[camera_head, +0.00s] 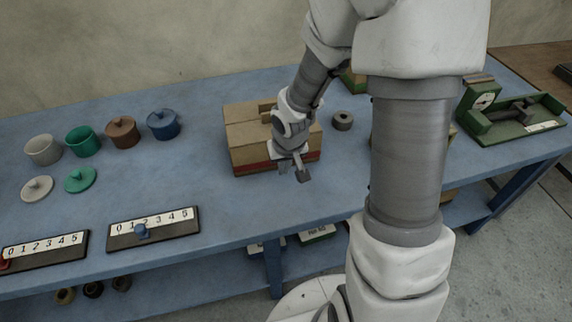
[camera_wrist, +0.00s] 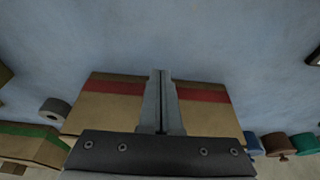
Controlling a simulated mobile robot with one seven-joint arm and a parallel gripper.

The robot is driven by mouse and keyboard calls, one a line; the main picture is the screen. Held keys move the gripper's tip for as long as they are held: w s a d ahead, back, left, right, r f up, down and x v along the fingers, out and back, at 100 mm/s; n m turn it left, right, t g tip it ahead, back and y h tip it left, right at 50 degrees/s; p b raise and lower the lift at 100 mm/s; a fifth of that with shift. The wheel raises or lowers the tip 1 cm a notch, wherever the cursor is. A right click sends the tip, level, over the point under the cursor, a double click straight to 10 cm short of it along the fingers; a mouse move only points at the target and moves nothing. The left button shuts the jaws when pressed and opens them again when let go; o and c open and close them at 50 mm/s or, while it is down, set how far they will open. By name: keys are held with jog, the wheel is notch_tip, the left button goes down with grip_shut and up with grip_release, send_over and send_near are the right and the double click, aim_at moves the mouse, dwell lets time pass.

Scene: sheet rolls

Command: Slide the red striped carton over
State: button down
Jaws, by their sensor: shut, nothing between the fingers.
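The red striped carton (camera_head: 247,138) is a brown cardboard box with a red band low on its near side, standing on the blue table (camera_head: 200,190). In the wrist view the carton (camera_wrist: 105,110) lies behind my fingers, its red band showing on both sides of them. My gripper (camera_head: 303,177) is shut and empty, fingers pointing down at the carton's near side, toward its right end. In the wrist view the closed fingertips (camera_wrist: 160,73) reach past the carton's banded edge. I cannot tell whether they touch it. My wrist hides part of the carton.
A grey roll (camera_head: 343,121) stands right of the carton; a green-striped carton (camera_wrist: 32,142) shows in the wrist view. A numbered slider board (camera_head: 153,229) lies front left, a green scale device (camera_head: 510,115) far right. The table before the carton is clear.

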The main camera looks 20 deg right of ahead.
jog(key=shift+w+r, duration=0.2)
jog(key=shift+w, duration=1.4)
jog(key=w+p, duration=0.1)
jog(key=w, duration=2.6)
jog(key=shift+w+d+p, duration=0.1)
jog(key=shift+p, duration=0.3)
jog(key=shift+s, duration=0.2)
